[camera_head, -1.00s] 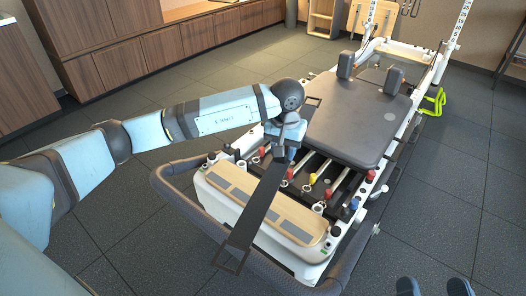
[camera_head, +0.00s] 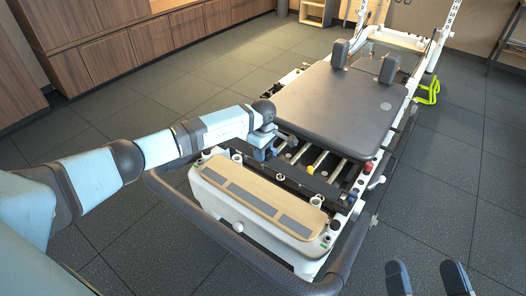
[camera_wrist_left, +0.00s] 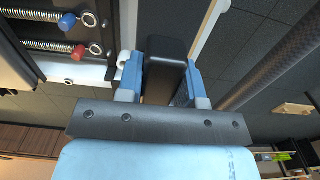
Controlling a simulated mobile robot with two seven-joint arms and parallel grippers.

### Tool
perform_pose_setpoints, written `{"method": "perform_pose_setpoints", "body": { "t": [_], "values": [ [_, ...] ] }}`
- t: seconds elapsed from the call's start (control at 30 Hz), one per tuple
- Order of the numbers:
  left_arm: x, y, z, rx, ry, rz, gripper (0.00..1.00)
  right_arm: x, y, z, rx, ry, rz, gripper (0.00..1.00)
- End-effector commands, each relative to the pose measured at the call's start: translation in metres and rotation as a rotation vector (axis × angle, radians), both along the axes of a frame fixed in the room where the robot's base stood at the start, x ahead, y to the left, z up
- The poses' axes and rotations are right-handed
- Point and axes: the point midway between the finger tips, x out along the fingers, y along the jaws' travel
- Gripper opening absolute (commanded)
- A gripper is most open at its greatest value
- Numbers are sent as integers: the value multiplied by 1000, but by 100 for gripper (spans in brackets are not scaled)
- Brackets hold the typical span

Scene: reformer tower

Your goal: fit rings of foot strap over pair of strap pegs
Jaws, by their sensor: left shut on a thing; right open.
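My left gripper (camera_head: 264,153) is at the near left corner of the reformer carriage, above the spring bars. In the left wrist view its two blue fingers (camera_wrist_left: 160,75) are closed on a dark rounded piece, which looks like part of the foot strap (camera_wrist_left: 167,48). In the head view a dark band that may be the strap runs across behind the footboard (camera_head: 290,182). Its rings are too small to tell. Two pale upright pegs stand behind the wooden platform, a left one (camera_head: 237,158) and a right one (camera_head: 315,202). My right gripper (camera_head: 427,276) is open and empty at the bottom right.
The padded carriage (camera_head: 335,105) with shoulder blocks fills the middle. Springs with blue (camera_wrist_left: 67,22) and red (camera_wrist_left: 78,52) knobs lie close to the left gripper. A wooden-topped platform (camera_head: 255,200) and a dark curved rail (camera_head: 175,205) are at the near end.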

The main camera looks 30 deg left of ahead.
Motion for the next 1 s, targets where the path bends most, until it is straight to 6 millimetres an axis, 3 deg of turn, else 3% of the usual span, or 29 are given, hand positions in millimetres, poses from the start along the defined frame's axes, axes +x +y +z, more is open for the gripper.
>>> {"method": "perform_pose_setpoints", "body": {
  "t": [0.17,1.0],
  "values": [
    [0,0,-8,0,0,0,5,0,0,-8,-4,10,3,100],
    [0,-1,-91,0,-1,-2,5,5,5,-85,-145,193,76,100]
  ]
}}
